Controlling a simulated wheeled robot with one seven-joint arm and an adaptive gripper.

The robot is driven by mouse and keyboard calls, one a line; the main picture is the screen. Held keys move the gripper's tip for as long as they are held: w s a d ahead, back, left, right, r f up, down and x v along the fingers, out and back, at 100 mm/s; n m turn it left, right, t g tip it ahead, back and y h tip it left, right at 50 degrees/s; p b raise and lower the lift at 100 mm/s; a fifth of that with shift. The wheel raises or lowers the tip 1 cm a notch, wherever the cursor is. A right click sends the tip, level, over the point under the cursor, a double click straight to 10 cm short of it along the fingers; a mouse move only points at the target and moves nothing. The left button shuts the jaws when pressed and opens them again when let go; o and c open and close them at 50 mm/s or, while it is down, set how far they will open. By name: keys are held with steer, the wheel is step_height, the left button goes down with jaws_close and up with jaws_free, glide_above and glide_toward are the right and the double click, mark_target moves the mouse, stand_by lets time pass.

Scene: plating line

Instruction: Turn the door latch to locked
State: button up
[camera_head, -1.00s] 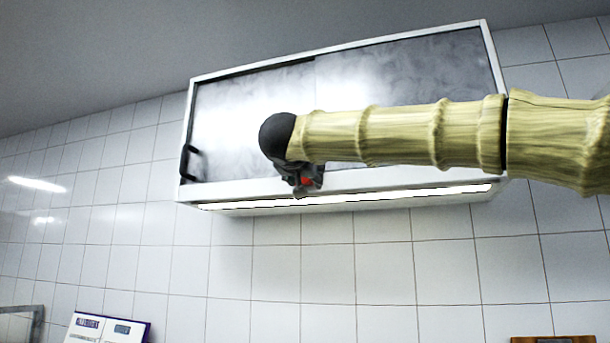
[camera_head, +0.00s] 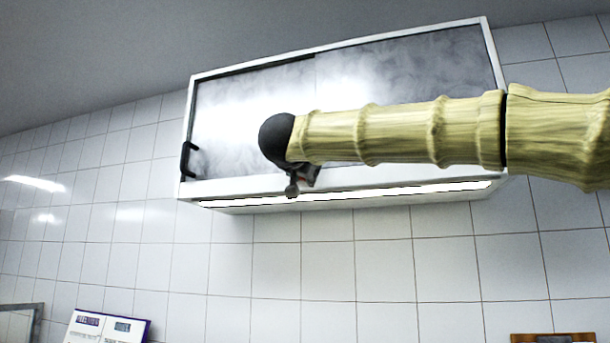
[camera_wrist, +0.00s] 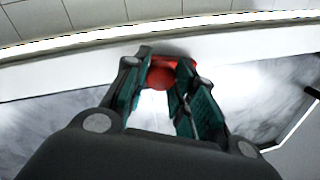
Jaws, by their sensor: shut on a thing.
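The red door latch (camera_wrist: 160,77) sits on the white frame along the lower edge of a wall cabinet (camera_head: 420,176) with smoky glass doors. My gripper (camera_wrist: 160,82) has its two fingers on either side of the latch and is shut on it in the wrist view.
A black handle (camera_head: 187,160) is at the cabinet's left end. A lit strip (camera_head: 400,192) runs along its underside. Tiled wall (camera_head: 370,265) below is clear. A white and purple panel (camera_head: 105,327) is at the lower left, and a brown item (camera_head: 553,338) at the lower right.

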steer(key=m+b, duration=0.1)
steer(key=m, duration=0.3)
steer(key=shift+f, duration=0.2)
steer(key=shift+a+f+m+h+b, duration=0.1)
steer(key=shift+m+h+b, duration=0.6)
steer(key=shift+m+b, duration=1.8)
steer(key=shift+m+h+b, duration=0.7)
steer(key=shift+m+b, duration=0.15)
steer(key=shift+m, duration=3.15)
steer(key=o, duration=1)
steer(key=shift+t, duration=0.3)
steer(key=shift+o, duration=0.2)
